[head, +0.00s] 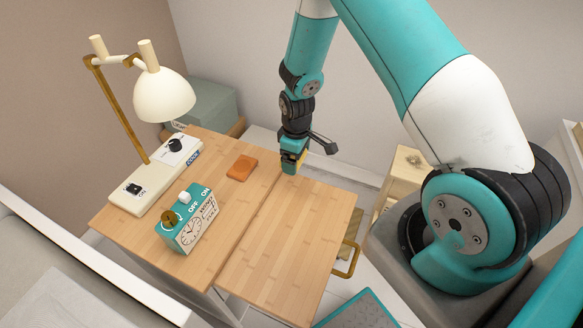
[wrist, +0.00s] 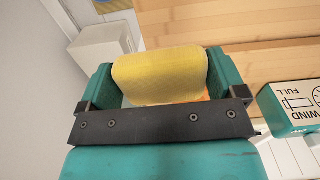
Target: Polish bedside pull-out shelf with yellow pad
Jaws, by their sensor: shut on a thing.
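My gripper (head: 293,162) is shut on the yellow pad (wrist: 160,75), which sits between the two teal fingers in the wrist view (wrist: 162,82). My gripper points down at the far end of the shelf, near the seam. I cannot tell whether the pad touches the wood.
On the bedside top stand a cream lamp (head: 163,96), a teal wind-up timer box (head: 190,225), a control panel (head: 178,149) and a flat orange block (head: 241,167). A wooden box (head: 405,165) stands right of the shelf. The shelf's surface is clear.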

